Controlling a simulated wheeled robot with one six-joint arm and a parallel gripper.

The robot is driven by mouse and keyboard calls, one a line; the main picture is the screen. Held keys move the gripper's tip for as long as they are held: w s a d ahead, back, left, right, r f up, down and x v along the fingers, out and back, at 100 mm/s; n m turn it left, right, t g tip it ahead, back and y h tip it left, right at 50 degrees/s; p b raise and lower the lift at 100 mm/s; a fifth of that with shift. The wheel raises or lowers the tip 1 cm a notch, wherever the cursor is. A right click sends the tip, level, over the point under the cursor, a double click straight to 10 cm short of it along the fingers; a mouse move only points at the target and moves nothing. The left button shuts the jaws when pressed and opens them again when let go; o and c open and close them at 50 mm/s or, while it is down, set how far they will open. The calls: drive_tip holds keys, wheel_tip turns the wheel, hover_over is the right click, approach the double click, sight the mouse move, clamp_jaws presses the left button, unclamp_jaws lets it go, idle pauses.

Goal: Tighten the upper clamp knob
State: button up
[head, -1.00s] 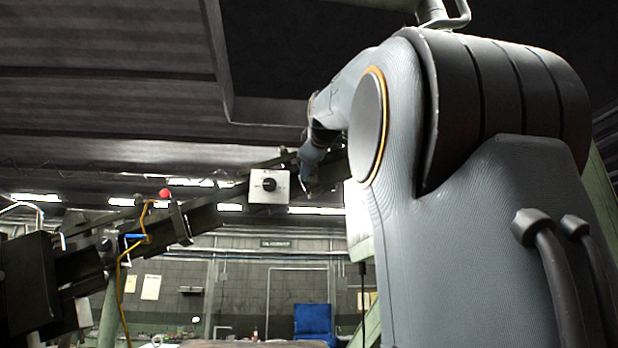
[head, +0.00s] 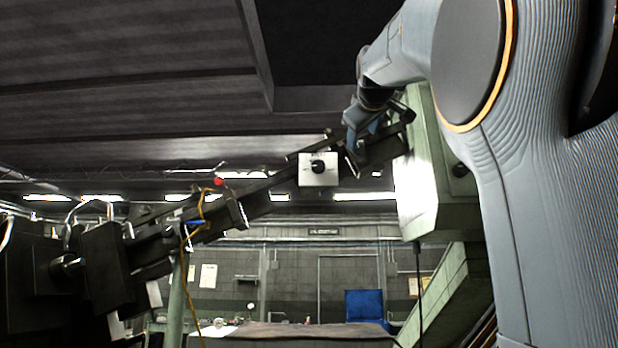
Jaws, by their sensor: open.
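A dark sloped rail (head: 265,196) rises from lower left to upper right. A pale square plate with a round black knob (head: 318,167) sits on its upper part. A red ball knob (head: 219,181) stands lower on the rail, to the left. I cannot tell for certain which is the upper clamp knob. My gripper (head: 351,160) is at the end of my arm, near the rail's upper end and just right of the pale plate. It is open, small and dark in this view, and whether it touches anything is unclear.
A pale green machine housing (head: 415,165) stands right of the rail's upper end, with a dark cable below. A yellow cable (head: 187,245) hangs from the rail. A dark block (head: 105,268) fills the lower left. A blue chair (head: 364,306) stands far behind.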

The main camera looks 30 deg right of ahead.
sight(359, 149)
drive_tip(key=p+x, duration=0.3)
drive_tip(key=x, duration=0.5)
drive_tip(key=shift+w, duration=0.2)
drive_tip(key=shift+d+m, duration=0.1)
drive_tip(key=shift+m, duration=0.6)
drive_tip(key=m, duration=0.2)
drive_tip(key=shift+s+m, duration=0.15)
drive_tip(key=shift+m, duration=0.75)
drive_tip(key=m, duration=0.2)
drive_tip(key=shift+m+b, duration=0.3)
drive_tip(key=shift+m, duration=0.1)
drive_tip(key=shift+c, duration=0.3)
